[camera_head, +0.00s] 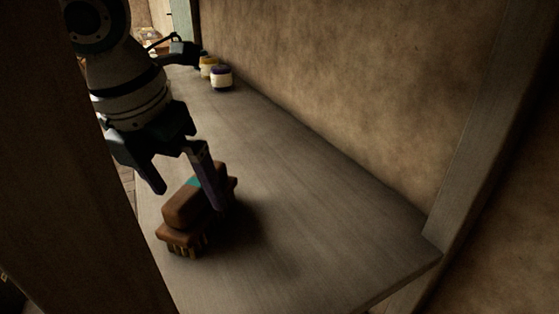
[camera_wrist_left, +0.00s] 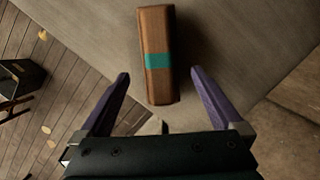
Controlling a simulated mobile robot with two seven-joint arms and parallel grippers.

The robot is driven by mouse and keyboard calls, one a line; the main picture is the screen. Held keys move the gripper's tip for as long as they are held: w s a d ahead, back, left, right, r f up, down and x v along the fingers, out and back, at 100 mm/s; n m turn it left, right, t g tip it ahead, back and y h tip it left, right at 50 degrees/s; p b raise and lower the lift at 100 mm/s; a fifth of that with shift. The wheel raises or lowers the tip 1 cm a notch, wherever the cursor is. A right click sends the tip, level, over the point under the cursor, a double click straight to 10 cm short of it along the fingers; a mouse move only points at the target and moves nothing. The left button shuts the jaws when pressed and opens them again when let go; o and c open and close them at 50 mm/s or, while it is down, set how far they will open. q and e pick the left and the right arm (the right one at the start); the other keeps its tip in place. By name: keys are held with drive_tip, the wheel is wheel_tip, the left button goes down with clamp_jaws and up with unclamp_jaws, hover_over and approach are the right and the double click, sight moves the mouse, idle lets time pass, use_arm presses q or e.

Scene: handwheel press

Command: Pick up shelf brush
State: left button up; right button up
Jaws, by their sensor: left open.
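The shelf brush (camera_head: 183,212) is a brown wooden block with a teal band and pale bristles underneath. It lies bristles down on the grey-brown shelf board (camera_head: 310,200). The wrist view shows the brush (camera_wrist_left: 157,85) from above, just beyond and between my open fingertips. My left gripper (camera_head: 185,198) is open, its fingers pointing down at the brush. In the head view one finger passes in front of the brush and hides part of it. In the left wrist view the left gripper (camera_wrist_left: 160,82) has purple fingers spread wider than the brush. My right gripper is not in view.
Two small jars, one purple and white (camera_head: 221,78) and one yellowish (camera_head: 208,67), stand at the board's far end by the wall (camera_head: 330,70). A dark wooden post (camera_head: 60,190) blocks the left side. The board right of the brush is clear.

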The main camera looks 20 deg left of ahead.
sight(192, 186)
use_arm(q)
drive_tip(key=shift+w+f, duration=0.15)
drive_tip(key=shift+w, duration=0.75)
drive_tip(key=b+x, duration=0.2)
drive_tip(key=shift+s+f+b, duration=0.1)
drive_tip(key=shift+f+b, duration=0.25)
drive_tip(key=shift+f, duration=0.05)
drive_tip(key=shift+r, duration=0.1)
drive_tip(key=shift+c, duration=0.2)
clamp_jaws()
